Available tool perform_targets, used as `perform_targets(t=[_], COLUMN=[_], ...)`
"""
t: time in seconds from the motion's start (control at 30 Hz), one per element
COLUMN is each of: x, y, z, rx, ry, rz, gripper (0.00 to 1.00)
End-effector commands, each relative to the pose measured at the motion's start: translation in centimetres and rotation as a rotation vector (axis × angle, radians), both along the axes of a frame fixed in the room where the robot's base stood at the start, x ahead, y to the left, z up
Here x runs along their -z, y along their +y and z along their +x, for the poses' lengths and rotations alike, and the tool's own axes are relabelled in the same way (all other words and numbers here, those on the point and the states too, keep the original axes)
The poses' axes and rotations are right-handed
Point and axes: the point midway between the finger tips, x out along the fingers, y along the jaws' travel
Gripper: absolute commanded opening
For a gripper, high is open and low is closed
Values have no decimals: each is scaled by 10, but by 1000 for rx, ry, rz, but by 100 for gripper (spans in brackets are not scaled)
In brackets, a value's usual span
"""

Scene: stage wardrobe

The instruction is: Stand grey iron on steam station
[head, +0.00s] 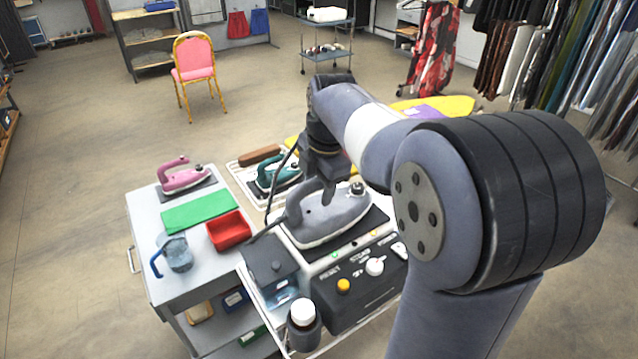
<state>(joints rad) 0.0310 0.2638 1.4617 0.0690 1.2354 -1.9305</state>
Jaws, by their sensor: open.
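The grey iron (335,217) sits soleplate down on the dark rest pad of the steam station (330,287), its body tilted a little in the picture. A dark cord runs up near its back end. My gripper (328,190) is open, pointing down at the iron's handle. Its fingers overlap the handle in the picture; I cannot tell whether they touch it. The station's front panel has an orange button, a white knob and labels. My arm hides part of the space right of the iron.
A teal iron (278,173) rests on a rack behind, beside a brown block (259,155). The left cart (150,225) carries a pink iron (183,176), a green cloth (198,211), a red tray (229,230) and a measuring jug (175,254). A bottle (303,325) stands at the front.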

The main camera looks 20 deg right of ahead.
Motion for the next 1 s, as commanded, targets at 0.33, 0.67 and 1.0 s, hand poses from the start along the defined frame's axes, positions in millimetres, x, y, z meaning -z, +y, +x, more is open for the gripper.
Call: perform_targets(t=[0.33,0.67,1.0], x=[-28,-96,-121], y=[-2,-6,-7], z=[-4,-16,-22], rx=[0,0,0], ry=[-5,-4,0], rz=[0,-1,0], gripper=[47,47,47])
